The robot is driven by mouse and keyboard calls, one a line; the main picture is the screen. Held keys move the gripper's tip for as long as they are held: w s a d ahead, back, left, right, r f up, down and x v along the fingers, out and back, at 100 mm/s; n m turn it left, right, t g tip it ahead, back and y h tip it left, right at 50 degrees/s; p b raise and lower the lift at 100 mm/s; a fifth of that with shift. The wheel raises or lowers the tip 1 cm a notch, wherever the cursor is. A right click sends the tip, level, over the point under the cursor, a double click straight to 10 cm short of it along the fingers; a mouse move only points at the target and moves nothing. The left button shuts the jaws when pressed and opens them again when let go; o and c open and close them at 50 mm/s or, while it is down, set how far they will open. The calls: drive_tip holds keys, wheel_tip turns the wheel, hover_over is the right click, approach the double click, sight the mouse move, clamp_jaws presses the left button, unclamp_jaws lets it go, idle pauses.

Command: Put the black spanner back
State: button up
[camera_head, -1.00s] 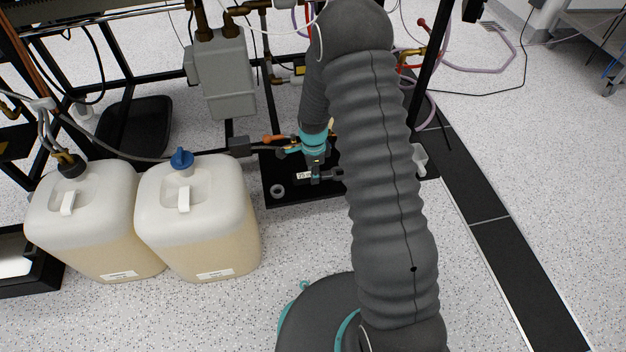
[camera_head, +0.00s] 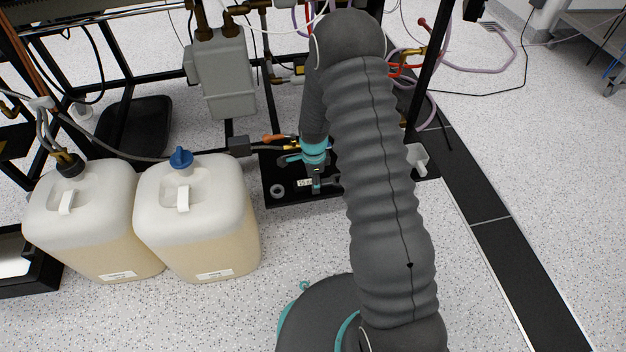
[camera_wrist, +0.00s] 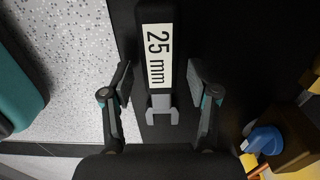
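The black spanner (camera_wrist: 153,16) has a white "25 mm" label and a grey open jaw. In the wrist view it runs lengthwise between the fingers of my gripper (camera_wrist: 160,80), which stand open with a gap on each side of it. In the head view the spanner's label (camera_head: 305,183) shows left of my gripper (camera_head: 316,187) and its grey jaw to the right, over a black board (camera_head: 290,199). The spanner looks to be lying on the board, but black on black hides exact contact.
Two white canisters (camera_head: 197,215) stand left, and a white fitting (camera_head: 417,158) is at right. A blue valve handle (camera_wrist: 264,140) is near the right finger.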

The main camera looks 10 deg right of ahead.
drive_tip(key=s+r+n+t+p, duration=0.1)
drive_tip(key=s+r+n, duration=0.2)
drive_tip(key=r, duration=0.8)
drive_tip(key=s+d+r+n+t, duration=0.1)
drive_tip(key=s+r+n, duration=0.15)
drive_tip(key=r, duration=0.85)
drive_tip(key=s+r+n+t+p, duration=0.1)
drive_tip(key=s+r+n, duration=0.25)
drive_tip(key=r, duration=0.85)
drive_tip(key=s+r+n+t, duration=0.1)
drive_tip(key=s+r+n, duration=0.3)
drive_tip(key=s, duration=0.6)
drive_tip(key=s+r+n+t, duration=0.1)
drive_tip(key=s+r+n, duration=0.4)
drive_tip(key=s, duration=0.4)
drive_tip(key=shift+s+d+t, duration=0.3)
drive_tip(key=shift+s+d, duration=0.1)
drive_tip(key=shift+d, duration=0.05)
